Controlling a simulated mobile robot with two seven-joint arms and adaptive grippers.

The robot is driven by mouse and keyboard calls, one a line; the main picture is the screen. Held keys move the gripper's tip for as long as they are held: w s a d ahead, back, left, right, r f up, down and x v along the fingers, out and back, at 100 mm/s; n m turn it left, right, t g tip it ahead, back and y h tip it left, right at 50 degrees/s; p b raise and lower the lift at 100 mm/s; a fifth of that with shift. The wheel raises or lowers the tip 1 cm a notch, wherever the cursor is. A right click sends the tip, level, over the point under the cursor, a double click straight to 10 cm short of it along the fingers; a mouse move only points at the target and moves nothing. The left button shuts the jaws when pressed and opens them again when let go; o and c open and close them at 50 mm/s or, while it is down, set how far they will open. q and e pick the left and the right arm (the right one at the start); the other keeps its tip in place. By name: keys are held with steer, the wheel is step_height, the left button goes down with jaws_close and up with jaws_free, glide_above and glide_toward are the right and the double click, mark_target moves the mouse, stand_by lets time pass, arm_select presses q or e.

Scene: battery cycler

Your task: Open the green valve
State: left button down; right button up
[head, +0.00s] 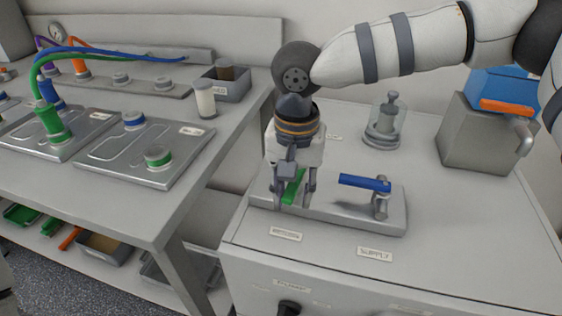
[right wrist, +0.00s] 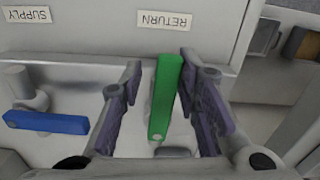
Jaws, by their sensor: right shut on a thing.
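The green valve (head: 293,188) shows as a green lever at the left end of a grey metal block (head: 340,212) on the right-hand cabinet. The lever lies across the block's length. My right gripper (head: 293,198) comes down over it from above, with one finger on each side, and is shut on the lever. In the right wrist view the green lever (right wrist: 165,95) stands between the fingers, by the RETURN label (right wrist: 165,20). The valve's stem is mostly hidden by the gripper. My left gripper is not in view.
A blue lever (head: 364,183) lies along the same block on the right, by the SUPPLY label (head: 374,253). A glass-covered fitting (head: 386,120) and a grey box (head: 485,135) stand behind. A workbench (head: 150,215) with trays and hoses is at left. The cabinet's front right is clear.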

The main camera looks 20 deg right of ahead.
steer(key=shift+o, duration=0.6)
steer(key=shift+s+d+n, duration=0.25)
steer(key=shift+d+n, duration=0.15)
steer(key=shift+n, duration=0.2)
steer(key=shift+o, duration=0.7)
steer(key=shift+s+d, duration=0.15)
steer(key=shift+o, duration=0.5)
steer(key=shift+o, duration=0.5)
steer(key=shift+c, duration=0.5)
steer(key=r, duration=0.8)
steer(key=shift+s+d, duration=0.2)
steer(key=shift+s, duration=0.1)
steer(key=shift+c, duration=0.6)
steer(key=shift+w+r, duration=0.1)
steer(key=shift+w, duration=0.1)
